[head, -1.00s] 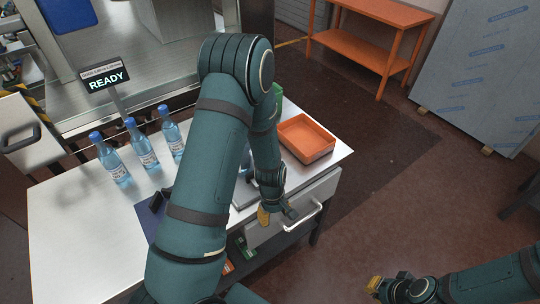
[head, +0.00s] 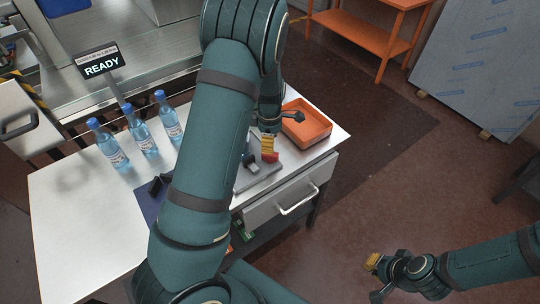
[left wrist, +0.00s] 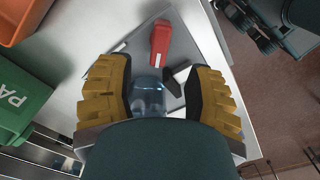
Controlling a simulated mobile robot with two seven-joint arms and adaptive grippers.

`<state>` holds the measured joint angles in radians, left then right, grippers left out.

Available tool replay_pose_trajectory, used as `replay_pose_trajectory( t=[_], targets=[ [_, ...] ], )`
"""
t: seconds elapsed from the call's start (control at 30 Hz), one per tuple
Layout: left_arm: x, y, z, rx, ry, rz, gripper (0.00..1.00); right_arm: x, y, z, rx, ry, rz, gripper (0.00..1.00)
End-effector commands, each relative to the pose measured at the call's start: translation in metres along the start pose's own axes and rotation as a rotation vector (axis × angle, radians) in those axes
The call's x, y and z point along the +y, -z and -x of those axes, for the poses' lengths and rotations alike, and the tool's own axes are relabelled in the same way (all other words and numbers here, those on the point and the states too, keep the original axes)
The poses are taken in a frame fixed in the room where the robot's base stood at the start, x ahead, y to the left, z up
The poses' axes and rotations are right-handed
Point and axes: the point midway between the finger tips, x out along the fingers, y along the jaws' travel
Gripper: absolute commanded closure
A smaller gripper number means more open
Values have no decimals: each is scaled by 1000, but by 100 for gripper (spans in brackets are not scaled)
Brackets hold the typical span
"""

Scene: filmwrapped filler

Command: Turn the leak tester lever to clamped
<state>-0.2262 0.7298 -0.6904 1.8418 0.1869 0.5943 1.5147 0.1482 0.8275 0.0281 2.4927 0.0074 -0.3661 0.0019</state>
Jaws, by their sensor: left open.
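The leak tester (head: 262,180) is a grey plate with a small fixture on the right part of the white table. Its lever has a red handle (left wrist: 161,42), which also shows in the head view (head: 270,157) just below my left gripper. My left gripper (head: 268,143) is open above the tester. In the left wrist view, a clear bluish bottle-like shape (left wrist: 149,92) shows between its fingers, and the red handle lies beyond the fingertips, apart from them. My left arm hides part of the tester in the head view. My right gripper (head: 376,277) is open and empty over the floor.
Three blue-capped bottles (head: 142,135) stand at the left of the table (head: 85,215). An orange tray (head: 306,124) sits behind the tester. A green PASS box (left wrist: 22,103) is close by in the left wrist view. A READY sign (head: 101,65) stands behind the bottles.

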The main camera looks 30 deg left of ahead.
Motion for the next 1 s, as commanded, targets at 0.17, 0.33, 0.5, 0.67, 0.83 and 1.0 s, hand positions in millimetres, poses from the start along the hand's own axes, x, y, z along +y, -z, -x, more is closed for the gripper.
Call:
replay_pose_trajectory(
  t=[0.17, 0.33, 0.5, 0.67, 0.83, 1.0],
  targets=[
    [0, 1, -36, 1, 2, 0, 47, 2, 0, -5, 0, -1, 0, 100],
    [0, 0, -59, 1, 1, -1, 47, 2, -1, -7, 0, -1, 0, 100],
    [0, 0, -70, -1, 0, -1, 47, 2, -1, -8, 0, -2, 0, 100],
    [0, 0, -73, -1, -1, -2, 47, 2, -1, -8, 0, -2, 0, 100],
    [0, 0, -72, -1, -1, -2, 45, 2, -1, -8, 0, -2, 0, 100],
    [0, 0, -72, -1, -1, -2, 100, 2, -1, -8, 0, -2, 0, 100]
  ],
)
